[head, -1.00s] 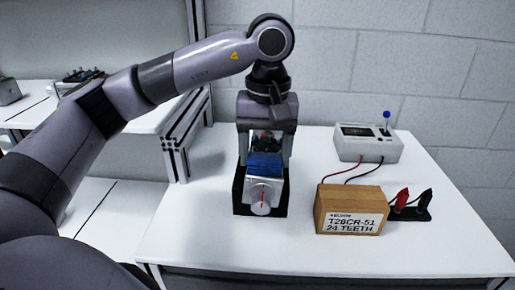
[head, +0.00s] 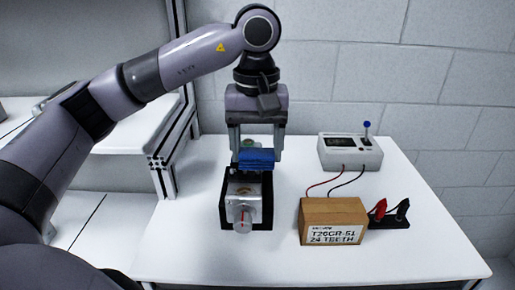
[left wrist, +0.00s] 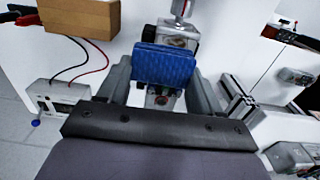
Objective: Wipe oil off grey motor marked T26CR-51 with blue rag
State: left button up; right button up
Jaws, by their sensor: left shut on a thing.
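The grey motor (head: 244,190) sits in a black holder (head: 262,222) on the white table, its round silver end with a red mark facing the front. It also shows in the left wrist view (left wrist: 178,40), partly hidden by the blue rag. My left gripper (head: 256,158) is shut on the blue rag (head: 257,160), a folded pad just above and behind the motor's top. The rag also shows between the fingers in the left wrist view (left wrist: 164,66). A brownish patch shows on the motor's top. I cannot tell whether the rag touches the motor. My right gripper is not in view.
A cardboard box (head: 333,218) marked T26CR-51, 24 TEETH stands right of the motor. The table front is clear.

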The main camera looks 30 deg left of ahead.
aim_at(241, 149)
pick_arm(q)
jog(key=shift+a, duration=0.1)
jog(key=shift+r+p, duration=1)
jog(key=shift+r, duration=0.55)
jog(key=shift+s+a+f, duration=0.25)
jog(key=shift+a, duration=0.1)
jog(key=shift+s+a+f+b, duration=0.3)
jog(key=shift+s+a, duration=0.15)
jog(key=shift+a, duration=0.05)
jog(key=shift+s+a+f, duration=0.1)
jog(key=shift+s+f, duration=0.05)
jog(key=shift+f, duration=0.15)
jog(key=shift+f+b, duration=1.8)
jog(key=shift+f, duration=0.55)
